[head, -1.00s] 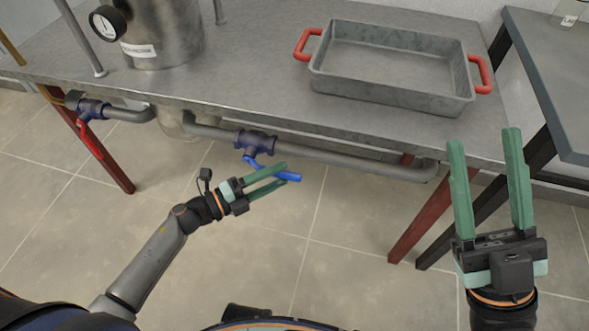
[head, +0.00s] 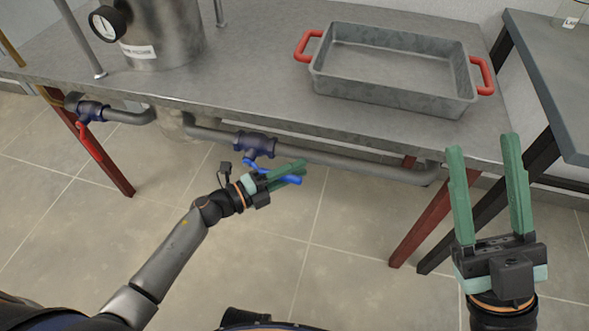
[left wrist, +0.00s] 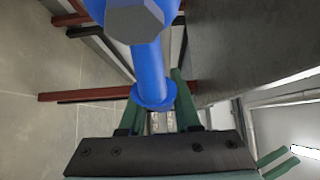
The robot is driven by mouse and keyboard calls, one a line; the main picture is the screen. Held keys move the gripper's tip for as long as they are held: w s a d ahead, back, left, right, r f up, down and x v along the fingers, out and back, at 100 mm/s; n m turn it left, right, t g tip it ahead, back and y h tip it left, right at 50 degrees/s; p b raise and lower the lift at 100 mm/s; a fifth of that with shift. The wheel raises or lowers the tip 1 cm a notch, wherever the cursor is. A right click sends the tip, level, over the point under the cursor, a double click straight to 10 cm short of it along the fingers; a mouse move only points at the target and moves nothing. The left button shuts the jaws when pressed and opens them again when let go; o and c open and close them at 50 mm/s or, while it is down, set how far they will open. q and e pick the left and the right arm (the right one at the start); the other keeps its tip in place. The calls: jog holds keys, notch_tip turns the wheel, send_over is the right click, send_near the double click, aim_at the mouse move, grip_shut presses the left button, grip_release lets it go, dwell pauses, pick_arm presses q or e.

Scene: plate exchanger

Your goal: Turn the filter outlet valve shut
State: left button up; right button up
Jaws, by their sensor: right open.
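A dark blue valve (head: 255,144) sits on the grey pipe under the table's front edge. Its bright blue lever handle (head: 262,174) slants down to the right. My left gripper (head: 300,170) is at this lever, with its green fingers closed in on either side of it. In the left wrist view the blue lever (left wrist: 150,70) runs between the two fingers (left wrist: 160,105); the finger contact is partly hidden. My right gripper (head: 485,165) is open and empty, in front of the table's right side. Which valve is the filter outlet is not labelled.
A second valve (head: 90,111) with a red lever (head: 92,143) is at the left. A steel vessel (head: 162,35) with a gauge and a grey tray (head: 390,98) with red handles stand on the table (head: 250,85). Red table legs (head: 428,220) flank the pipe.

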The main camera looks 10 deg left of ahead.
pick_arm(q)
grip_shut()
dwell(0.9)
